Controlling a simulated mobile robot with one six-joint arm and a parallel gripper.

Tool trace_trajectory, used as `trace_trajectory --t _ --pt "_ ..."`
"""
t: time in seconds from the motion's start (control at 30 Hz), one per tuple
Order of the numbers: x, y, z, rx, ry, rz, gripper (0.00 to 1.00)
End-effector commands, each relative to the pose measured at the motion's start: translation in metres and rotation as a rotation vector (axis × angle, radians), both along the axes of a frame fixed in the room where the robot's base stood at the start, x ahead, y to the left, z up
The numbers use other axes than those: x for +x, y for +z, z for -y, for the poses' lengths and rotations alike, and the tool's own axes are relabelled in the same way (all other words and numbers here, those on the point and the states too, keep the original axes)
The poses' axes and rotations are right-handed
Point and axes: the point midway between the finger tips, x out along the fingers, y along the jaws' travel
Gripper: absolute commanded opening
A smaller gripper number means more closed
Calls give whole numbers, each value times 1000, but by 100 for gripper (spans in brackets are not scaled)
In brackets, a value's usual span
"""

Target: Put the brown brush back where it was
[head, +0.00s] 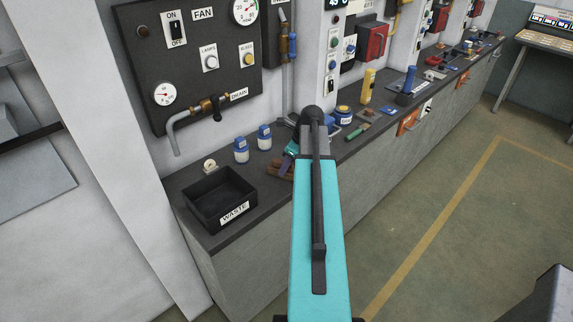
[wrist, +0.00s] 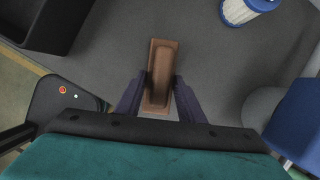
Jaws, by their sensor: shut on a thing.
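The brown brush (wrist: 161,62) is a reddish-brown block between the two dark fingers of my gripper (wrist: 161,88) in the wrist view. The fingers are shut on its sides, and its far end sticks out past them. In the head view the brush (head: 279,169) shows at the counter, right of the waste tray, partly hidden by my arm and gripper (head: 288,157). I cannot tell whether it touches the counter or hangs just above it.
A black waste tray (head: 196,202) stands left on the grey counter (head: 236,238). Two blue-and-white jars (head: 241,150) (head: 264,137) and a tape roll (head: 210,166) stand behind. Several tools lie farther right. A drain pipe (head: 172,133) juts from the wall panel.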

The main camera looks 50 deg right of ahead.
Motion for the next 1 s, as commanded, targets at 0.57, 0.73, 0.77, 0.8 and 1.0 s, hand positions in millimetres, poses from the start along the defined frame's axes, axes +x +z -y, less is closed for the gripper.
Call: trace_trajectory --t 0.57,0.73,0.77,0.8,1.0 --pt "0 -2 0 0 0 0 54" --pt "0 -2 0 0 0 0 54" --pt "0 -2 0 0 0 0 54" --pt "0 -2 0 0 0 0 54" --pt "-2 3 1 0 0 0 54"
